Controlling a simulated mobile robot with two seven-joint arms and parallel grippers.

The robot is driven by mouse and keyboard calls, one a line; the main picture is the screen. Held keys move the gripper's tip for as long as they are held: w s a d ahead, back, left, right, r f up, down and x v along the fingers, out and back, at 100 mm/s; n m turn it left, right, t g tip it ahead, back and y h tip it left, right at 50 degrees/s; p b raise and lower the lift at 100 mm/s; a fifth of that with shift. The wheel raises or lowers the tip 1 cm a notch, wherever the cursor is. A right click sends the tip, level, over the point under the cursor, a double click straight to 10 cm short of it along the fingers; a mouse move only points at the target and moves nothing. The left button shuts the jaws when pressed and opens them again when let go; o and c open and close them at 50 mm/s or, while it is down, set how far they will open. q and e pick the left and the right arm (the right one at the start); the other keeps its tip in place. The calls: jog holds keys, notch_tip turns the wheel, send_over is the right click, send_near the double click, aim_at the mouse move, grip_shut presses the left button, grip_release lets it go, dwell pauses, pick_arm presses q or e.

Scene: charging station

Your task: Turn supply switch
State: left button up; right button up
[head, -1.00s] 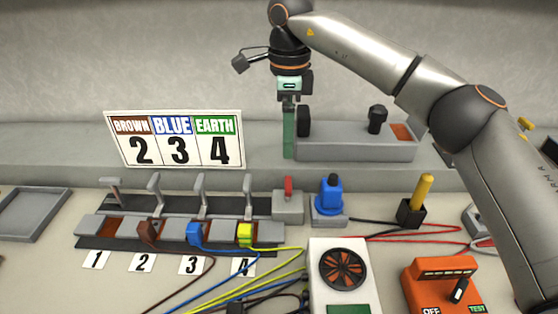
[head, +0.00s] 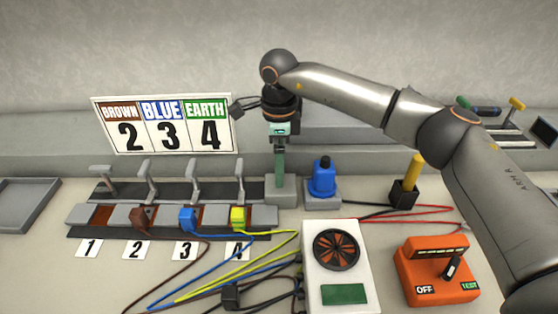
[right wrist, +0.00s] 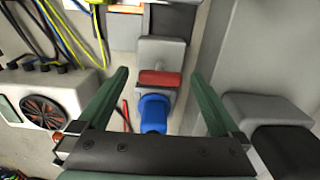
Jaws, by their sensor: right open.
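The supply switch is a red lever (right wrist: 160,78) on a grey box (right wrist: 162,50) in the right wrist view. In the head view the grey box (head: 281,194) stands right of the row of clamps, and my gripper hides the lever. My right gripper (head: 280,180) points down at the box. In the right wrist view its two green fingers (right wrist: 159,78) are open, one on each side of the lever, with nothing held. I cannot tell whether they touch it. My left gripper is not in view.
A blue plug (head: 322,178) stands close right of the switch box. The terminal clamps (head: 145,217) with brown, blue and yellow-green wires lie left. A white fan unit (head: 354,282) and an orange tester (head: 418,280) are in front. A sign (head: 163,125) stands behind.

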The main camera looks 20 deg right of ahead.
jog(key=c, duration=1.4)
